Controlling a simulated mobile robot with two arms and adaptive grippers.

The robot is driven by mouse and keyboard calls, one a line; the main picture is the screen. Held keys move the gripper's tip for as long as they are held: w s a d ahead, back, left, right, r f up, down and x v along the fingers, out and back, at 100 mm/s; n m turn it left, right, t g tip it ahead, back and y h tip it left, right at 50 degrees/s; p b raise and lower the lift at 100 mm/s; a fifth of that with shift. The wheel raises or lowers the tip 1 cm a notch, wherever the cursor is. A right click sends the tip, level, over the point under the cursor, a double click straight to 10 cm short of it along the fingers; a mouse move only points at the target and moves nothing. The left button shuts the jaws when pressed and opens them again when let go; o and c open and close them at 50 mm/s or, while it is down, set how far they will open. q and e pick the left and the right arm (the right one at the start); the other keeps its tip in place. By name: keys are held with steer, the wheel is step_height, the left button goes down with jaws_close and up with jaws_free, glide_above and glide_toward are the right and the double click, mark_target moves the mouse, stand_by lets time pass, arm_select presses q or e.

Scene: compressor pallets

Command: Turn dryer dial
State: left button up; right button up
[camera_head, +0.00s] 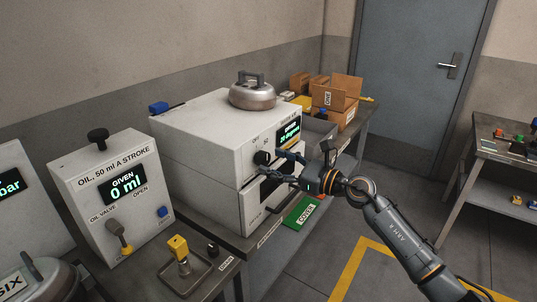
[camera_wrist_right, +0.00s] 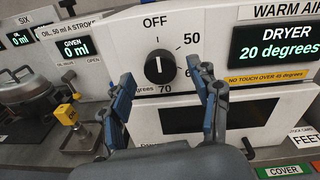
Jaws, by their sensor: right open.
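The dryer (camera_head: 190,130) is a white box on the bench. The dryer display (camera_wrist_right: 277,50) reads 20 degrees. In the head view the dial (camera_head: 262,157) is on the dryer front. My right gripper (camera_head: 273,167) is open in front of the dial. In the wrist view its blue fingers (camera_wrist_right: 159,88) stand left and right of the dial; whether they touch it I cannot tell. My left gripper is not in view.
The oil unit (camera_head: 80,190), reading 0 ml, stands to the left. A green COVER mat (camera_head: 303,213) lies below the dryer's right side. Cardboard boxes (camera_head: 333,95) stand behind.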

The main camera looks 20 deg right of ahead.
steer(key=shift+x, duration=1.25)
steer(key=c, duration=1.2)
